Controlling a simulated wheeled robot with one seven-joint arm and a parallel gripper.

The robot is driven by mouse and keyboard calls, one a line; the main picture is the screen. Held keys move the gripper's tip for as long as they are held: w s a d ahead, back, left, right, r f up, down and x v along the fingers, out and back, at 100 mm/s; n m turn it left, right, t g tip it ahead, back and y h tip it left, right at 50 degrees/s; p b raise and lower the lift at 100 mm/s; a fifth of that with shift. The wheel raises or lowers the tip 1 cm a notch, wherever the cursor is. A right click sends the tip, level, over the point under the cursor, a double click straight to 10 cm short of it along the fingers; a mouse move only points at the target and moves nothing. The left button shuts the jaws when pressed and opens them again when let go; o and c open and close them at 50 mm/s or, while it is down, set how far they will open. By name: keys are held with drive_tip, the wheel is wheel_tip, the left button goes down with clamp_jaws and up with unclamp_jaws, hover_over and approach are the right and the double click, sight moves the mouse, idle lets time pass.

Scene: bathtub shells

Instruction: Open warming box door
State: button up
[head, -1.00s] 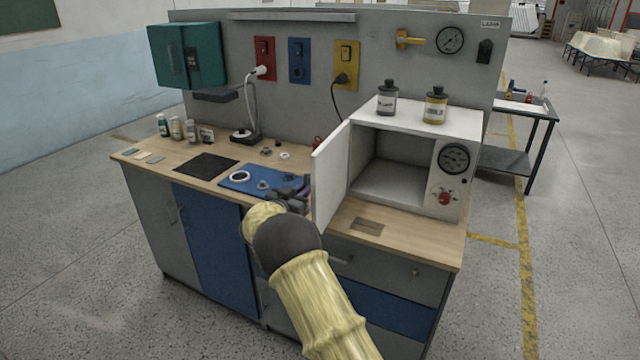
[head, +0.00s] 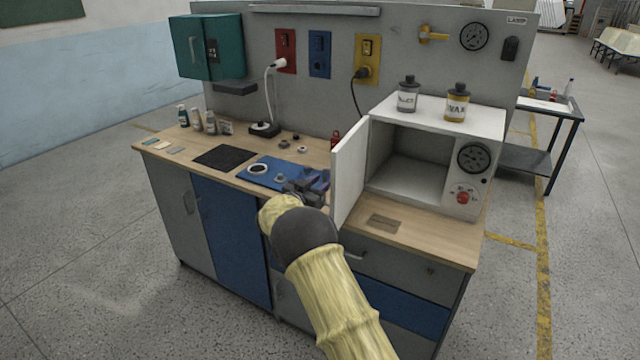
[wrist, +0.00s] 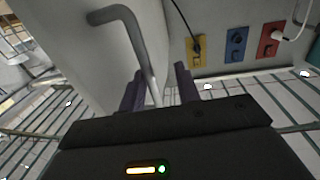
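The white warming box (head: 487,128) stands on the right end of the bench. Its door (head: 349,172) is swung wide open to the left, and the empty-looking inside shows. My gripper (head: 305,188) is left of the door, at its outer face, low over the bench top. In the wrist view the door (wrist: 75,55) fills the upper left, with its grey bent bar handle (wrist: 128,30). The lower part of the handle runs between the two dark fingers of my gripper (wrist: 160,90). The fingers stand apart, with a gap beside the bar.
Two labelled jars (head: 407,96) (head: 457,104) stand on the box. A blue mat (head: 262,180) with small parts lies left of my gripper, with a black pad (head: 225,157) beyond. Floor around the bench is clear.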

drive_tip(key=shift+a, duration=0.25)
drive_tip(key=b+v, duration=0.2)
drive_tip(key=v, duration=1.5)
drive_tip(key=shift+b, duration=0.4)
drive_tip(key=shift+s+f, duration=0.1)
drive_tip(key=shift+s, duration=0.05)
